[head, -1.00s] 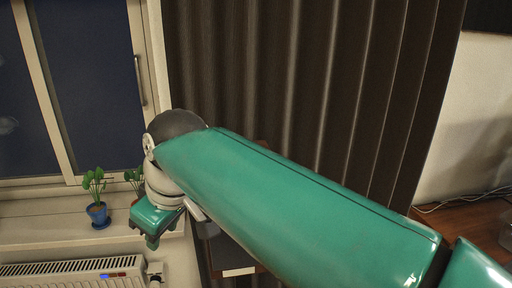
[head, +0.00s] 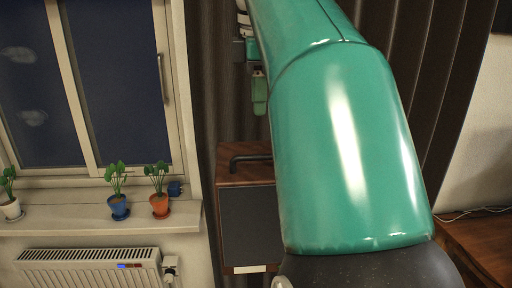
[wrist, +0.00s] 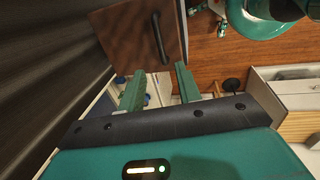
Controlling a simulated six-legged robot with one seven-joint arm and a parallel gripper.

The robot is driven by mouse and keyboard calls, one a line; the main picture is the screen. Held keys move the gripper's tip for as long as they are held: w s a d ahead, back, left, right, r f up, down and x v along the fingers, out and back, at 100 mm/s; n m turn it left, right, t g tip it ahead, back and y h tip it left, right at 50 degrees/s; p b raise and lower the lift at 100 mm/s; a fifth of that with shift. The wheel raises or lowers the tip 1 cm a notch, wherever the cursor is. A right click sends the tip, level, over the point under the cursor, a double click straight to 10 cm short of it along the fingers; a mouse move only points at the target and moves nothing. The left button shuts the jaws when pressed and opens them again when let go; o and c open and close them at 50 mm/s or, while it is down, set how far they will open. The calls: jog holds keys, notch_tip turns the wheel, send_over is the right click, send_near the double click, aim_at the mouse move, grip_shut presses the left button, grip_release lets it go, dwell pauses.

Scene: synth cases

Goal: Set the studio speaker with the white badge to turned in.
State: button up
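The studio speaker (head: 247,215) is a brown wooden box with a dark front panel and a white badge (head: 250,268) low on that front. A dark bar handle (head: 250,158) sits on its top. My arm hides its right part. In the wrist view its brown top (wrist: 125,40) and the handle (wrist: 158,38) show at the upper left. My gripper (wrist: 160,70) is open, with two green fingers apart and nothing between them. In the head view the gripper (head: 259,92) is above the speaker, apart from the handle.
A dark curtain (head: 220,70) hangs behind the speaker. To the left are a windowsill (head: 80,218) with potted plants (head: 118,205) and a radiator (head: 85,268). A wooden surface (head: 485,240) with a cable lies at the right.

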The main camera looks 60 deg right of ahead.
aim_at(257, 157)
jog(key=f, duration=0.4)
jog(key=w+d+f, duration=0.1)
jog(key=f, duration=0.6)
jog(key=shift+w+d+f, duration=0.3)
jog(key=shift+f, duration=0.05)
grip_shut()
